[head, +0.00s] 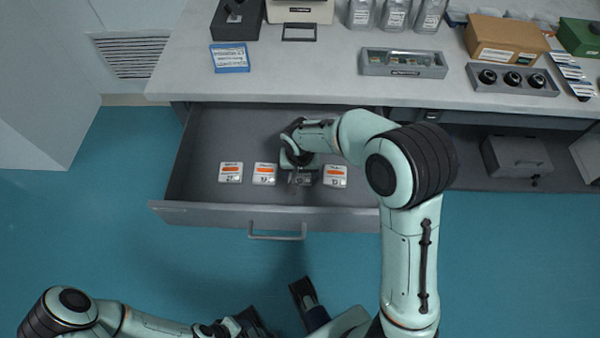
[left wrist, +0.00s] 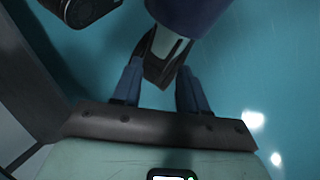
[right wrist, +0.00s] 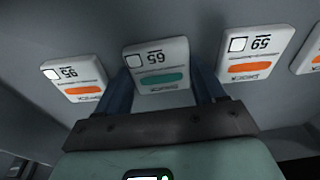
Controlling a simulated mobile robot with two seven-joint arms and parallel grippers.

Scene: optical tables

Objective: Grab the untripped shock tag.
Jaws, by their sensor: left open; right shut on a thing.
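Several small white shock tags lie in a row in the open grey drawer (head: 200,200). Those in the clear show orange bars: the far left tag (head: 231,172), the second tag (head: 264,174) and the right tag (head: 335,177). The tag with a teal bar (right wrist: 160,75) is between my right gripper's fingers in the right wrist view, with an orange-barred tag (right wrist: 75,78) and another (right wrist: 256,55) on either side. My right gripper (right wrist: 165,88) is shut on the teal-barred tag. Whether it is lifted I cannot tell. My left gripper (left wrist: 160,85) is open and empty, away from the drawer.
The drawer front has a bar handle (head: 277,236). The countertop (head: 320,60) above holds a blue box (head: 230,58), a grey tray (head: 403,63), bottles (head: 395,15), a cardboard box (head: 505,38) and a black-knobbed holder (head: 512,80). The drawer's left end is free.

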